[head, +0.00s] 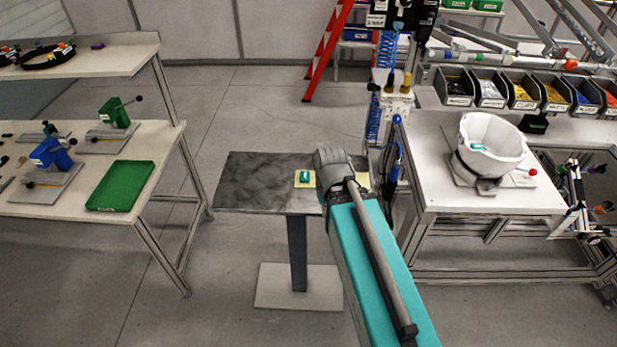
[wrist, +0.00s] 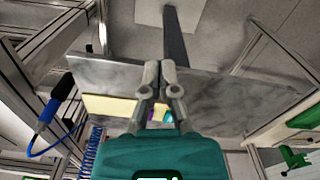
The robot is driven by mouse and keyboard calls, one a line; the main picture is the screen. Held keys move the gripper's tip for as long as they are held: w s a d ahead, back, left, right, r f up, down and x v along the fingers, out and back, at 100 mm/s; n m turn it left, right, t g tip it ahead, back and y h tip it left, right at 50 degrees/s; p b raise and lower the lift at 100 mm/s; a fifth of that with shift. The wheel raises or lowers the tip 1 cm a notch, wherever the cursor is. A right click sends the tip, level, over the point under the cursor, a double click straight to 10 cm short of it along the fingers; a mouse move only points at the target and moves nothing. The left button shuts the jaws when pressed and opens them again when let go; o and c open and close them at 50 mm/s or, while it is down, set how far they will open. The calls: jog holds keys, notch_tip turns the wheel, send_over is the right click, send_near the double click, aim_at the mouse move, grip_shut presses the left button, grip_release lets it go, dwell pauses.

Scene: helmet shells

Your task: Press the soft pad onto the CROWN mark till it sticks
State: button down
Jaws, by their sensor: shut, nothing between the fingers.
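The white helmet shell (head: 490,142) sits tilted with its open side up in a dark holder on the right bench. A small teal patch (head: 484,148) shows inside it; I cannot tell whether it is a pad or a mark, and no CROWN lettering is readable. A teal pad-like piece (head: 305,176) lies on a pale yellow sheet (head: 297,183) on the dark table. In the wrist view my gripper (wrist: 160,64) is shut and empty above that table, with the yellow sheet (wrist: 108,107) and a teal bit (wrist: 168,116) partly hidden behind it.
The dark pedestal table (head: 250,183) has bare room on its left. Part bins (head: 490,92) line the back of the right bench. A green tray (head: 120,186) and blue and green fixtures stand on the left bench. A blue-handled hanging tool (head: 391,160) is close right of my arm.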

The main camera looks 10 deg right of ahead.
jog(key=c, duration=1.2)
grip_release()
jog(key=o, duration=0.4)
jog(key=shift+w+r, duration=0.1)
jog(key=shift+w, duration=0.4)
jog(key=o, duration=0.8)
jog(key=w+r+n+p, duration=0.1)
jog(key=w+n, duration=0.3)
jog(key=w, duration=0.3)
jog(key=shift+w, duration=0.15)
jog(key=w+r+n+p, duration=0.2)
jog(key=w+n, duration=0.9)
jog(key=w, duration=0.6)
jog(key=shift+w+a+r+p, duration=0.2)
jog(key=shift+w+a+p, duration=0.05)
jog(key=shift+a+p, duration=0.05)
jog(key=shift+f, duration=0.2)
jog(key=b, duration=0.9)
send_over(307, 175)
notch_tip(307, 175, down, 8)
jog(key=shift+f, duration=0.15)
